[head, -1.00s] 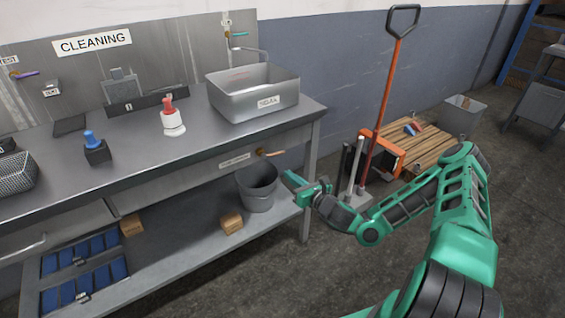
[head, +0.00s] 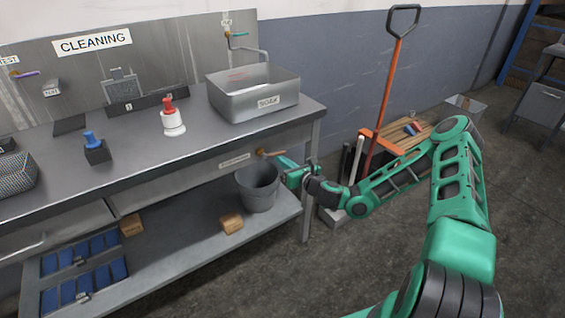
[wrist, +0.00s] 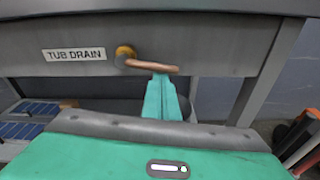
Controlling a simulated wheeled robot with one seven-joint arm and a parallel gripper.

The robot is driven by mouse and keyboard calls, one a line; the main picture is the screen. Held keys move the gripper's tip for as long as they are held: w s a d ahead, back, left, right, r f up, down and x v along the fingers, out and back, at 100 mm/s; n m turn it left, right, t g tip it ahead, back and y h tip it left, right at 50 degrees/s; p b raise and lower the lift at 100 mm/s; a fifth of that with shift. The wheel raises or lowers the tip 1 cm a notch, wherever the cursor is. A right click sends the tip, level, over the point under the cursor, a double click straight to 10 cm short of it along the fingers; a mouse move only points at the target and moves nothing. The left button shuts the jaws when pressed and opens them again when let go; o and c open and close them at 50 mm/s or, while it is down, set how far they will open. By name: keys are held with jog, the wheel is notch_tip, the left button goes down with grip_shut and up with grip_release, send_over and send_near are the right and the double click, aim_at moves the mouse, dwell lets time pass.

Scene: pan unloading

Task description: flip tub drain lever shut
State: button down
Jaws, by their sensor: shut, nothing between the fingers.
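The tub drain lever is an orange-brown handle (wrist: 152,67) on a round brass pivot (wrist: 124,54), beside a "TUB DRAIN" label (wrist: 74,54) on the bench's front apron. In the wrist view it lies nearly level, pointing right from the pivot. In the head view the lever (head: 269,153) is small, above the grey bucket. My gripper (wrist: 160,77) is shut and empty. Its tip is just below the lever's middle, touching or nearly so; I cannot tell which. In the head view my gripper (head: 282,161) is at the apron, right of the lever.
A grey bucket (head: 258,188) stands on the lower shelf under the lever, close to my gripper. A bench leg (head: 309,165) is just right of it. The metal SOAK tub (head: 254,103) sits above on the bench. A red-shafted shovel (head: 386,95) stands behind my arm.

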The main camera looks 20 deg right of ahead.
jog(key=shift+r, duration=0.1)
jog(key=shift+d+r+n, duration=0.2)
jog(key=shift+r+n, duration=0.3)
jog(key=shift+r, duration=0.5)
jog(key=shift+w, duration=0.1)
